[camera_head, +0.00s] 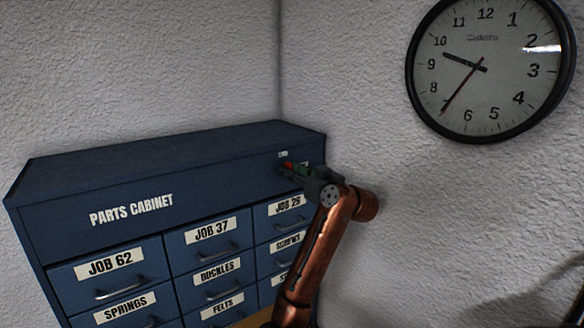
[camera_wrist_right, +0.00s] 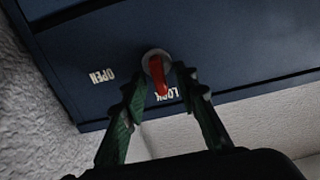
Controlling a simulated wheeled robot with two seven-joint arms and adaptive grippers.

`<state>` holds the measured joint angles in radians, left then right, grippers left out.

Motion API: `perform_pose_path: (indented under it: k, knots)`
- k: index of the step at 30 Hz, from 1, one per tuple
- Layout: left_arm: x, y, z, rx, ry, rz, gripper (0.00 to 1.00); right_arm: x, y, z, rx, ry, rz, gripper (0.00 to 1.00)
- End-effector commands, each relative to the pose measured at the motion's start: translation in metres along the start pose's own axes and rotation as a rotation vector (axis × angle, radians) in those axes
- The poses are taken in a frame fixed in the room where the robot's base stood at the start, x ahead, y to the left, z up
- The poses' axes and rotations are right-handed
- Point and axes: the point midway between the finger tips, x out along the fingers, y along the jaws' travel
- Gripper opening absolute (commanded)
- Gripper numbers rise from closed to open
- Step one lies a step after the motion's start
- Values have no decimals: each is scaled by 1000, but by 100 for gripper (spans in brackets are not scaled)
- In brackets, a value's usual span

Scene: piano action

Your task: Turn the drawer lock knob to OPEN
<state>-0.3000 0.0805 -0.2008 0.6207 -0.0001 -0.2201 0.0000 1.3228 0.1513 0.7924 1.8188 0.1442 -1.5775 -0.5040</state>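The drawer lock knob, with a red lever, is at the upper right of the blue parts cabinet's front. It shows in the right wrist view (camera_wrist_right: 158,72) and as a small red spot in the head view (camera_head: 288,165). Its red lever points toward the LOCK label (camera_wrist_right: 178,93), which it partly covers; the OPEN label (camera_wrist_right: 102,76) is to its left in the wrist view. My right gripper (camera_wrist_right: 158,82) has its two green fingers apart, one on each side of the knob. I cannot tell whether either finger touches it. My left gripper is not in view.
The blue parts cabinet (camera_head: 60,222) stands against the walls, with labelled drawers below its top panel. A textured wall (camera_head: 400,210) is close to the right of the cabinet and my right arm. A round clock (camera_head: 490,70) hangs on it.

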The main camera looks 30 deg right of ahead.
Motion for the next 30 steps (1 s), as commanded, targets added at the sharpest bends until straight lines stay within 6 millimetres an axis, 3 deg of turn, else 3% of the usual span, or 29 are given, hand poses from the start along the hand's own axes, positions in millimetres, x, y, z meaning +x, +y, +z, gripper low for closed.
perform_pose_path:
  k: [8,19,30]
  knots:
    - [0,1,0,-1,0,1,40,1,0,1,0,0,1,26]
    - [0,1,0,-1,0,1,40,1,0,1,0,0,1,1]
    - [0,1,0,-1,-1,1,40,1,0,1,6,0,1,0]
